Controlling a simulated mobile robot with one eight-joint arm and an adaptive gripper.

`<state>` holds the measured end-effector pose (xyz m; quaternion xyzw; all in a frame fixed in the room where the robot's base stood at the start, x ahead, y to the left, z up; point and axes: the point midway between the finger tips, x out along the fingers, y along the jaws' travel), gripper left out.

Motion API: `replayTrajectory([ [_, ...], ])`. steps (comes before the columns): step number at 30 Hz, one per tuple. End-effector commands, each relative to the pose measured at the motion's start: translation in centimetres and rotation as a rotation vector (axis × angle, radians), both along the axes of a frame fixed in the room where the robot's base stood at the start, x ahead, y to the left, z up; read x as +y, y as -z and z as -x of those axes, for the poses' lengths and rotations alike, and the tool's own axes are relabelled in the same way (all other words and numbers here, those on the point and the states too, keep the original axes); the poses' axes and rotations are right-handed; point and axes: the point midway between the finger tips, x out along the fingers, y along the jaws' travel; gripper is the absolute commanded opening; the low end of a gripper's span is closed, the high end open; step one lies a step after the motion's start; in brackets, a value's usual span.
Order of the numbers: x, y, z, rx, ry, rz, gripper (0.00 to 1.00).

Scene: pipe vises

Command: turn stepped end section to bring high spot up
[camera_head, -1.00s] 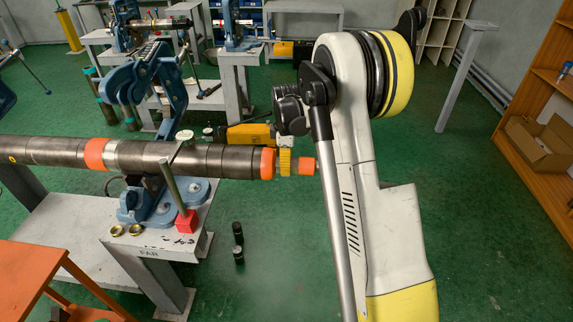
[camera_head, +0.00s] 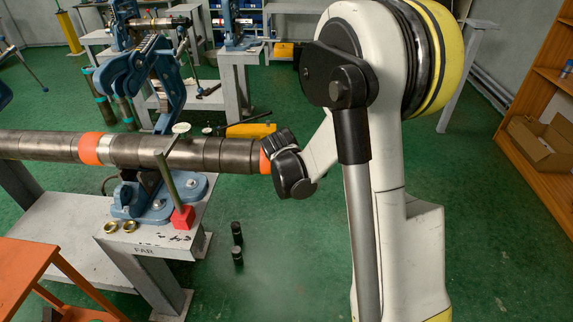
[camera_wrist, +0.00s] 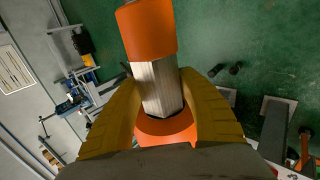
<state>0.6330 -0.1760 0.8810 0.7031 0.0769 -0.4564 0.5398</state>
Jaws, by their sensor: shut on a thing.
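The long dark pipe (camera_head: 225,155) lies level across the blue pipe vise (camera_head: 145,200) on the grey bench marked FAR. An orange band (camera_head: 91,148) circles it left of the vise. Its right end has another orange band (camera_head: 265,156), partly hidden behind my wrist. In the wrist view, a pale metal end section (camera_wrist: 160,88) runs between an orange end cap (camera_wrist: 147,32) and an orange collar (camera_wrist: 166,130). My gripper (camera_wrist: 168,100) has its yellow fingers on both sides of this section, shut on it.
A red block (camera_head: 183,218) with an upright rod stands on the bench beside the vise. Brass rings (camera_head: 120,227) lie at the bench's front edge. Two black cylinders (camera_head: 237,244) stand on the green floor. An orange table (camera_head: 40,265) is at front left.

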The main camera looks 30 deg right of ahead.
Motion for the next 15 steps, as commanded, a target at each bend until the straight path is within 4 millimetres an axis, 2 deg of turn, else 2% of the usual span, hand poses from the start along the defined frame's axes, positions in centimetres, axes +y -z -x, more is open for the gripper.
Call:
replayTrajectory([
  [1,0.11,0.57,0.05,-0.037,-0.003,0.025,0.16],
  [15,0.10,0.27,0.02,-0.313,-0.001,0.211,0.16],
])
